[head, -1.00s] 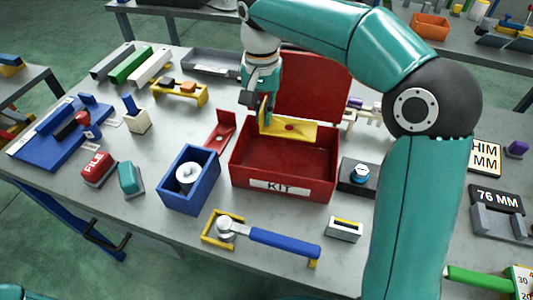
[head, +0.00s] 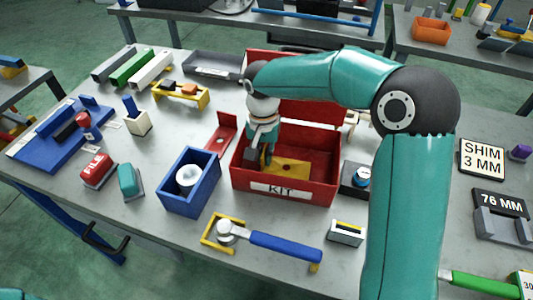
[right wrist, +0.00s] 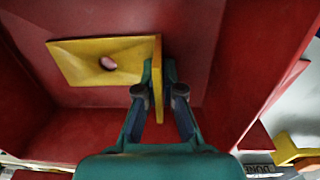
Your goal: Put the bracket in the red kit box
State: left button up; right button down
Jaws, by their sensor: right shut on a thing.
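The red kit box (head: 283,188) stands open on the table with its lid up at the back and a KIT label on its front. The yellow bracket (head: 288,167) is inside the box, low down, with its holed plate lying flat or nearly so. My right gripper (head: 268,160) reaches into the box and is shut on the bracket's upright flange. In the right wrist view the bracket (right wrist: 92,62) shows its hole, and the right gripper's fingers (right wrist: 158,85) pinch the flange. I cannot tell whether the plate touches the floor. My left gripper is out of view.
A red bracket (head: 223,135) and a blue bin (head: 190,182) with a white roll stand left of the box. A dark block with a blue-topped knob (head: 358,178) stands close on the right. A blue-handled wrench (head: 270,240) lies in front.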

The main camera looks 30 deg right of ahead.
jog(key=shift+f, duration=0.1)
jog(key=c, duration=1.3)
grip_release()
notch_tip(320, 180, up, 12)
jog(key=shift+a+r+p, duration=0.1)
jog(key=shift+r+p, duration=0.05)
jog(key=shift+p, duration=0.25)
